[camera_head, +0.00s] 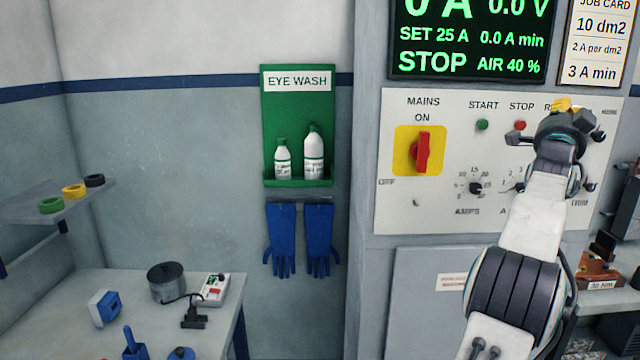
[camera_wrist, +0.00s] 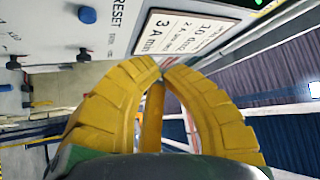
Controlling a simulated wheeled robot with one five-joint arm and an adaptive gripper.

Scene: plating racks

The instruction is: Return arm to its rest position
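My arm rises at the right of the head view in front of the grey control panel (camera_head: 440,185). My gripper (camera_head: 562,104) is at its upper end, with only a little yellow showing, and covers part of the panel's right side. In the wrist view my gripper (camera_wrist: 161,72) has curved yellow fingers whose tips come together, with another yellow part between them. Nothing is seen held in it. A blue button (camera_wrist: 87,15) and the job card (camera_wrist: 185,35) lie beyond the fingers in the wrist view.
The panel has a red mains switch (camera_head: 423,153), a green start button (camera_head: 482,125) and knobs. The green display (camera_head: 468,40) reads STOP. An eye wash station (camera_head: 297,90) and blue gloves (camera_head: 300,240) hang left. A bench (camera_head: 90,285) with tools stands lower left.

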